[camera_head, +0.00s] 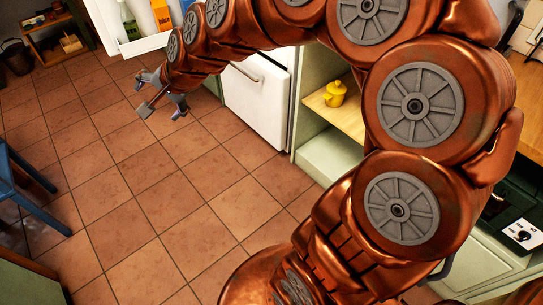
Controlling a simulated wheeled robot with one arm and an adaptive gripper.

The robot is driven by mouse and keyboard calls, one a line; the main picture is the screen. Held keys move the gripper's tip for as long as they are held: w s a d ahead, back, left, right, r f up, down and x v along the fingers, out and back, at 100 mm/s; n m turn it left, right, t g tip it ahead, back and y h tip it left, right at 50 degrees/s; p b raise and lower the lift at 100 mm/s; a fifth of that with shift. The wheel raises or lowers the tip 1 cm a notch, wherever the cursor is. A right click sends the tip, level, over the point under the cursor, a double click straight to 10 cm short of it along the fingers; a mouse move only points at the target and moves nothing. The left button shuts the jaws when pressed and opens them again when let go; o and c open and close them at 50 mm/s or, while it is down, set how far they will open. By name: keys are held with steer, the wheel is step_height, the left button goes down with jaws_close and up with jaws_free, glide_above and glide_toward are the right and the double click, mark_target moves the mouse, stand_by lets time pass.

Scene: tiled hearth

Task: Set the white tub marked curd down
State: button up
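No white tub marked curd can be made out in this view. My gripper (158,99) is at the upper left, at the far end of my copper-coloured arm, above the tiled floor. Its grey fingers are spread apart and I see nothing between them. My arm crosses the upper and right parts of the view and hides much of what lies behind it.
An open white fridge door (150,42) holds a green bottle (128,20) and an orange carton (161,14). A yellow pot (334,93) stands on a wooden cupboard shelf (345,118). A blue chair (22,190) is at left. The tiled floor (150,200) is clear.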

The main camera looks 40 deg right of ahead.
steer(key=s+d+f+n+g+h, duration=0.1)
steer(key=s+f+n+g, duration=0.1)
steer(key=s, duration=0.9)
steer(key=s+d+f+n+g+h, duration=0.1)
steer(key=s+n+g, duration=0.4)
steer(key=s, duration=0.7)
steer(key=s+d+f+n+g+h, duration=0.1)
steer(key=s+f+n+g, duration=0.3)
steer(key=s, duration=0.8)
steer(key=shift+d+f+n+h, duration=0.3)
steer(key=shift+d+f+h, duration=0.1)
steer(key=shift+d+f, duration=0.35)
steer(key=shift+w, duration=0.1)
step_height(320, 180, up, 16)
steer(key=w+t+p, duration=0.1)
steer(key=p, duration=1.3)
steer(key=shift+p, duration=0.4)
